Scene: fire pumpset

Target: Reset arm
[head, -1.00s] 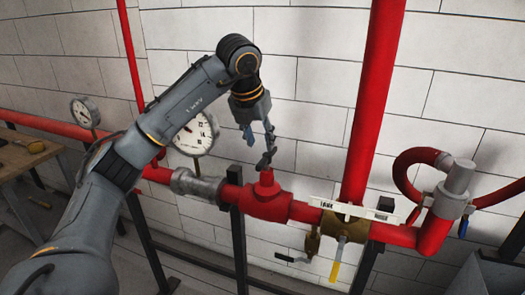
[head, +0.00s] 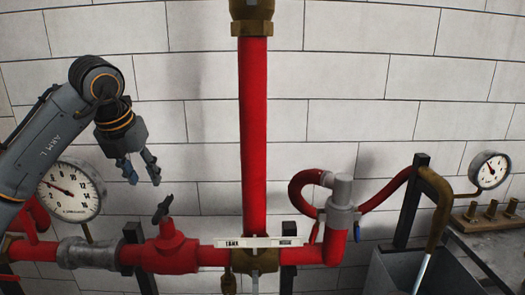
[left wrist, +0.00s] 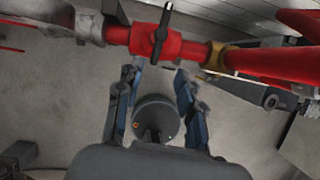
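My left gripper (head: 143,179) hangs from my bent left arm at the left of the head view. Its two blue-grey fingers are spread, with nothing between them. Below and slightly right of it is a red valve body (head: 170,250) on the horizontal pipe, topped by a black handle (head: 162,208) that stands tilted. The gripper is apart from this handle. In the left wrist view, the open fingers (left wrist: 157,72) point towards the red pipe, and the black handle (left wrist: 161,36) shows beyond them. My right gripper is in neither view.
A white gauge (head: 72,190) is close to my left arm. A red vertical pipe (head: 253,135) rises right of the gripper. A white level-like bar (head: 258,242) lies at its foot. A curved red hose (head: 305,190) and a grey bin (head: 405,272) are further right.

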